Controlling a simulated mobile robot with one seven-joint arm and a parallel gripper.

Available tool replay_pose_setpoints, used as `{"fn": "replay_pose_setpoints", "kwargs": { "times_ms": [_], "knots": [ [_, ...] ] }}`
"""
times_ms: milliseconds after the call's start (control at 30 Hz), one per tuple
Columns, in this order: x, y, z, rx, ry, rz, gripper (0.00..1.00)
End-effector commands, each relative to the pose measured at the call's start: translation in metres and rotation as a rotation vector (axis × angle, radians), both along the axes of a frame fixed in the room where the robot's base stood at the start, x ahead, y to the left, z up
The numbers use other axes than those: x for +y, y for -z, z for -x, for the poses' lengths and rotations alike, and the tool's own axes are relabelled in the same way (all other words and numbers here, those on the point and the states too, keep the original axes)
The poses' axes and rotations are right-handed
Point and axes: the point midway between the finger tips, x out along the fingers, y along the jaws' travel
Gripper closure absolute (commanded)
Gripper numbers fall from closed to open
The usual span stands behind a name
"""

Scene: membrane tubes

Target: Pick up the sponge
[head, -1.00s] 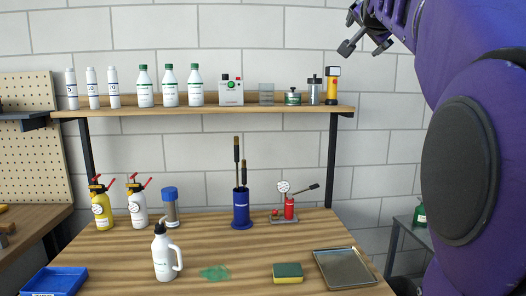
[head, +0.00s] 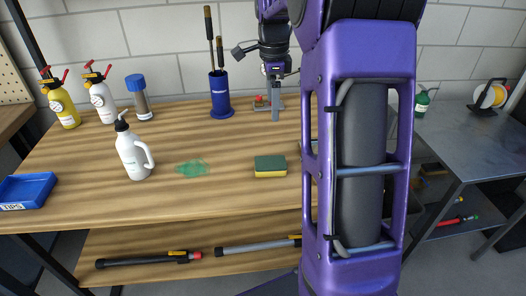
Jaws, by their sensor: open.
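The sponge (head: 270,166), green on top with a yellow layer below, lies flat on the wooden workbench, right of a green spill (head: 192,167). My gripper (head: 262,80) is above the rear of the bench, in front of the back wall. It is open and apart from the sponge, which is nearer the camera and lower in the picture. My large purple arm covers the right part of the bench.
A white wash bottle (head: 134,152) stands left of the spill, and a blue bin (head: 26,191) sits at the bench's left. A blue holder (head: 220,98) with tall brushes stands at the back, beside my gripper. The metal tray is mostly hidden behind my arm.

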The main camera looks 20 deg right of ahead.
Motion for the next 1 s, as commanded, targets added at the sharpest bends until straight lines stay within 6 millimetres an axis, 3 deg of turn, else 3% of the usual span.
{"fn": "replay_pose_setpoints", "kwargs": {
  "times_ms": [267, 700, 1000],
  "knots": [
    [0.005, 0.035, 0.014, 0.065, 0.038, -0.044, 0.0],
    [0.005, 0.124, 0.013, 0.061, 0.035, -0.043, 0.0],
    [0.005, 0.144, 0.013, 0.058, 0.036, -0.041, 0.0]
  ]
}}
